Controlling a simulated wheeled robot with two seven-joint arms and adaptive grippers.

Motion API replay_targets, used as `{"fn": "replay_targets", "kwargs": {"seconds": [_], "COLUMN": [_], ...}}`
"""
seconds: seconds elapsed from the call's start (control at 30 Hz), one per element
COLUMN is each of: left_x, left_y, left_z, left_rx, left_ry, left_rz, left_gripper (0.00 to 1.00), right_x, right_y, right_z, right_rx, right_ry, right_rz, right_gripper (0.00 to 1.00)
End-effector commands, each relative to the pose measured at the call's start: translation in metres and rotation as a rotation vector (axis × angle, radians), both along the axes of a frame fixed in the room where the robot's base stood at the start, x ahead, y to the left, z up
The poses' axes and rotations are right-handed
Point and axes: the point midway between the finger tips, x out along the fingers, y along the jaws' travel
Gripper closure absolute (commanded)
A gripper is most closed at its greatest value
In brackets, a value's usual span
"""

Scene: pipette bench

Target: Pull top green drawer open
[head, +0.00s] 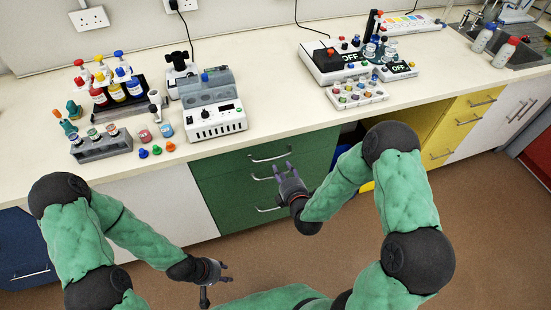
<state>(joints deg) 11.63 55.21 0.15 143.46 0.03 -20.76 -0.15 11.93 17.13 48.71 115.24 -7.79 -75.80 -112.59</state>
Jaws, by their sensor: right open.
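The green drawer unit (230,205) is set under the white counter, with silver bar handles stacked on its front. The top green drawer (225,166) looks closed, with its handle (269,156) just under the counter edge. My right gripper (283,167) is open and empty, its fingers pointing up the picture toward the drawer front. In the picture its fingertips lie just below the top handle and by the right end of the second handle (262,177); I cannot tell whether they touch. My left gripper (226,271) looks open and empty, low over the floor in front of the drawers.
The counter (270,125) carries a white instrument (217,124), bottle racks (100,146) and small coloured caps at left, and more devices (335,62) at right. Yellow drawers (463,120) stand farther right. The brown floor (480,240) before the cabinets is clear.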

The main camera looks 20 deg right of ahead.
Motion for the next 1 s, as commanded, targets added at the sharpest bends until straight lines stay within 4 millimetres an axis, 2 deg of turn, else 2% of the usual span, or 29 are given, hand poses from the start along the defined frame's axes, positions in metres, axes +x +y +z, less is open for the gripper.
{"fn": "replay_targets", "kwargs": {"seconds": [0.3, 0.5, 0.7, 0.93, 0.97, 1.0], "left_x": [0.000, 0.000, 0.000, 0.000, 0.000, 0.000], "left_y": [0.000, 0.000, 0.000, 0.000, 0.000, 0.000], "left_z": [-0.015, -0.021, -0.023, -0.023, -0.023, -0.023], "left_rx": [0.000, 0.000, 0.000, 0.000, 0.000, 0.000], "left_ry": [-0.001, -0.001, -0.001, -0.001, -0.001, -0.001], "left_rz": [0.000, 0.000, 0.000, 0.000, 0.000, 0.000], "left_gripper": [0.60, 0.60, 0.60, 0.60, 0.60, 0.60], "right_x": [0.054, 0.077, 0.086, 0.087, 0.087, 0.086], "right_y": [0.002, 0.003, 0.003, 0.003, 0.003, 0.003], "right_z": [-0.018, -0.025, -0.026, -0.026, -0.026, -0.026], "right_rx": [0.002, 0.003, 0.004, 0.004, 0.004, 0.004], "right_ry": [0.000, 0.003, 0.004, 0.004, 0.004, 0.004], "right_rz": [0.000, 0.001, 0.000, 0.000, 0.000, 0.000], "right_gripper": [0.58, 0.58, 0.58, 0.58, 0.61, 0.72]}}
